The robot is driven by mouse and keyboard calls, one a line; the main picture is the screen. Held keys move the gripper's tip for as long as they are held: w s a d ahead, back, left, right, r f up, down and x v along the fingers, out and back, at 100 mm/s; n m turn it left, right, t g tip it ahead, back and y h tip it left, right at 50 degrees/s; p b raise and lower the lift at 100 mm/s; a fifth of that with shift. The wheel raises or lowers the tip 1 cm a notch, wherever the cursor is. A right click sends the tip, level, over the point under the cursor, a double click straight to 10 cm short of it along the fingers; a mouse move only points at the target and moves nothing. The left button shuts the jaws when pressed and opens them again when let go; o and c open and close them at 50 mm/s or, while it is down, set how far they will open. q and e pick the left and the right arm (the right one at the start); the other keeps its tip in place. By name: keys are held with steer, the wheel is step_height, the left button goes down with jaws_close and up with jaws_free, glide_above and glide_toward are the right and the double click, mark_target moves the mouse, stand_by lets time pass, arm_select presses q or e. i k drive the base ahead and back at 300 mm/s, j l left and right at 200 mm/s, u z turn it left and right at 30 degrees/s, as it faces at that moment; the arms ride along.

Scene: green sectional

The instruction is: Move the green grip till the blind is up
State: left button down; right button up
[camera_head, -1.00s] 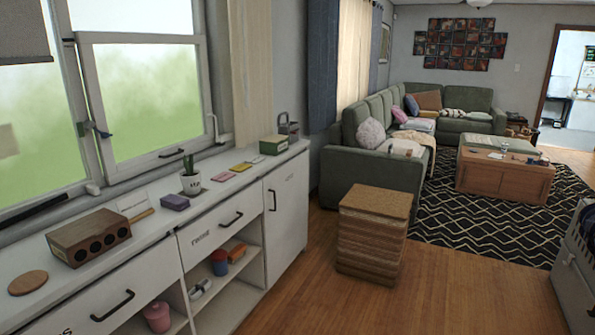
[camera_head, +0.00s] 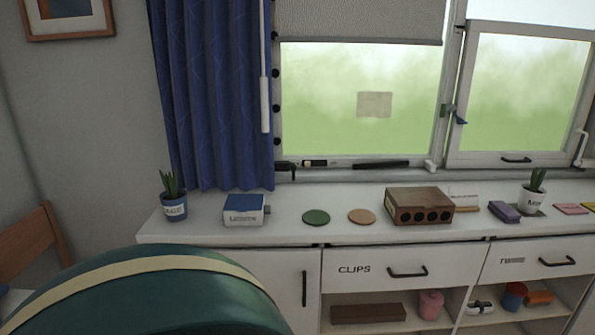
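The grey blind (camera_head: 360,22) hangs over the top of the left window pane, its lower edge near the upper part of the glass. A white wand (camera_head: 265,105) hangs at the left of the window, beside a row of dark round knobs (camera_head: 276,105) on the frame. A small green piece (camera_head: 447,110) sits on the post between the panes, near a blue lever (camera_head: 459,118). I cannot tell whether it is the green grip. Neither of my grippers is in view.
A white cabinet top (camera_head: 290,232) runs below the window with a potted plant (camera_head: 173,205), blue-and-white box (camera_head: 244,209), green disc (camera_head: 316,217) and brown box (camera_head: 419,206). A large green rounded object (camera_head: 150,300) fills the lower left foreground. A blue curtain (camera_head: 210,100) hangs left.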

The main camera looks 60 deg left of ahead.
mark_target(444, 106)
steer(key=u, duration=1.45)
steer(key=i+z, duration=0.2)
steer(key=i, duration=0.4)
steer(key=i+j+z, duration=0.2)
steer(key=i, duration=0.35)
steer(key=i+l, duration=0.1)
steer(key=l, duration=0.3)
steer(key=i+l, duration=0.1)
steer(key=l, duration=0.3)
steer(key=i+l, duration=0.1)
steer(key=l, duration=0.3)
steer(key=i+l, duration=0.1)
steer(key=l, duration=0.3)
